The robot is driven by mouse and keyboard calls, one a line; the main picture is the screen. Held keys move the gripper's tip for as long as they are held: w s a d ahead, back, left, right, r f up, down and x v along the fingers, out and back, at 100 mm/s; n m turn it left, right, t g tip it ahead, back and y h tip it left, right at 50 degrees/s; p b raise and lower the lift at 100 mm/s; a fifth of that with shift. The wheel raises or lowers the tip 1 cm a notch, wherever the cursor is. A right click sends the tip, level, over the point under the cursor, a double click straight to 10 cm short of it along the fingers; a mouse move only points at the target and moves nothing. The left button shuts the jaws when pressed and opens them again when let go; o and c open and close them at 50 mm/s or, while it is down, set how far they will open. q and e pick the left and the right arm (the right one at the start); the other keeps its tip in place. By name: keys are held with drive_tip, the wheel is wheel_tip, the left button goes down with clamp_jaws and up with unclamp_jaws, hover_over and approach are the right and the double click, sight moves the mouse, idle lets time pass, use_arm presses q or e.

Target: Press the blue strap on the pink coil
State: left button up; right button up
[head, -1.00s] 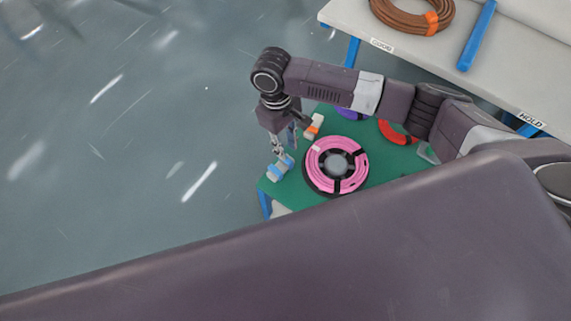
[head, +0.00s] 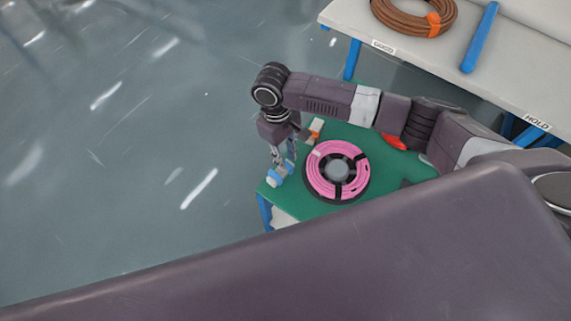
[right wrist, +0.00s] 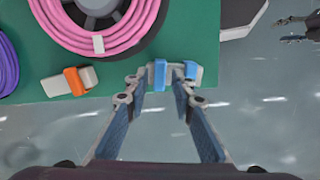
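The pink coil (head: 318,178) sits on a black spool on the green table top. It also shows at the top left of the right wrist view (right wrist: 130,37). The blue strap (head: 275,180) is a small pale piece with blue bands, at the table's edge beside the coil and apart from it. In the right wrist view the blue strap (right wrist: 159,74) lies just beyond my right gripper (right wrist: 160,88), in line with the gap between its fingertips. My right gripper (head: 283,158) is open, with fingers pointing down at the strap.
A similar orange strap (right wrist: 74,81) lies near the coil. A purple coil (right wrist: 7,65) is partly visible. A red item (head: 394,142) is mostly hidden behind my right arm. A white bench (head: 480,75) holds a brown coil (head: 425,17) and a blue bar (head: 480,38).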

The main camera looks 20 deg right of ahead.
drive_tip(key=shift+f+b, duration=0.35)
drive_tip(key=shift+f, duration=0.85)
drive_tip(key=shift+r+p, duration=0.2)
drive_tip(key=shift+p, duration=0.4)
drive_tip(key=shift+c, duration=0.2)
clamp_jaws()
wheel_tip(320, 180, up, 8)
drive_tip(key=p, duration=0.9)
